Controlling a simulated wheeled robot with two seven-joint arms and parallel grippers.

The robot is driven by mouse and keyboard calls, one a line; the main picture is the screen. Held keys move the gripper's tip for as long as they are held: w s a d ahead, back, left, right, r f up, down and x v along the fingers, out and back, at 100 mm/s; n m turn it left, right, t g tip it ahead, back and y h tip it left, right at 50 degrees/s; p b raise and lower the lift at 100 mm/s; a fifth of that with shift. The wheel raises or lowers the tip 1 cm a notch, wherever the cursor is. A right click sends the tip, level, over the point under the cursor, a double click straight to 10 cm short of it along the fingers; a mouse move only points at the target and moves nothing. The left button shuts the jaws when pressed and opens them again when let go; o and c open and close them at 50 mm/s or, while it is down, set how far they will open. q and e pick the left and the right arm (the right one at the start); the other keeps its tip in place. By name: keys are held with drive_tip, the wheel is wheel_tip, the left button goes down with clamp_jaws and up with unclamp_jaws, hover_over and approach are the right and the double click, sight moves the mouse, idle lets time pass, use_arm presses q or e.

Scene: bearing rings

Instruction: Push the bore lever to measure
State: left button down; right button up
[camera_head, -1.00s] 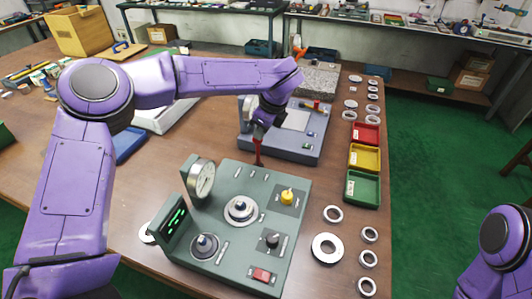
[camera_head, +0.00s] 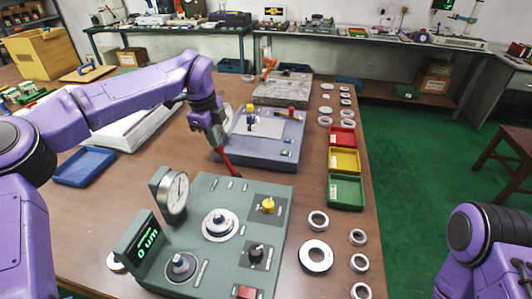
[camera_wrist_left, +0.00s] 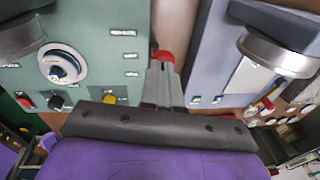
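The grey-green gauge station (camera_head: 212,262) stands in the front middle of the table. It carries a round dial (camera_head: 174,195), a display (camera_head: 140,247) reading 0 um, a yellow knob (camera_head: 268,205) and a black knob (camera_head: 256,252); I cannot tell which part is the bore lever. My left gripper (camera_head: 232,168) points down just behind the station's rear edge. Its narrow red-tipped fingers look shut and empty; in the left wrist view the tips (camera_wrist_left: 162,57) are over the gap between the two machines. My right arm is at the lower right; its fingers are out of view.
A blue-grey machine (camera_head: 262,150) with a red-handled part (camera_head: 290,113) stands behind the station. Red (camera_head: 342,137), yellow (camera_head: 344,161) and green (camera_head: 346,191) trays line the right side. Metal rings (camera_head: 316,256) lie at the front right. A blue tray (camera_head: 84,166) is at left.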

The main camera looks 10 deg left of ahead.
use_arm(q)
drive_tip(key=shift+s+f, duration=0.1)
drive_tip(key=shift+f, duration=0.1)
drive_tip(key=d+r, duration=0.1)
drive_tip(key=r, duration=0.5)
drive_tip(key=s+d+r, duration=0.1)
drive_tip(key=d+r, duration=0.1)
drive_tip(key=r, duration=0.5)
drive_tip(key=shift+s+d, duration=0.25)
drive_tip(key=shift+d, duration=0.05)
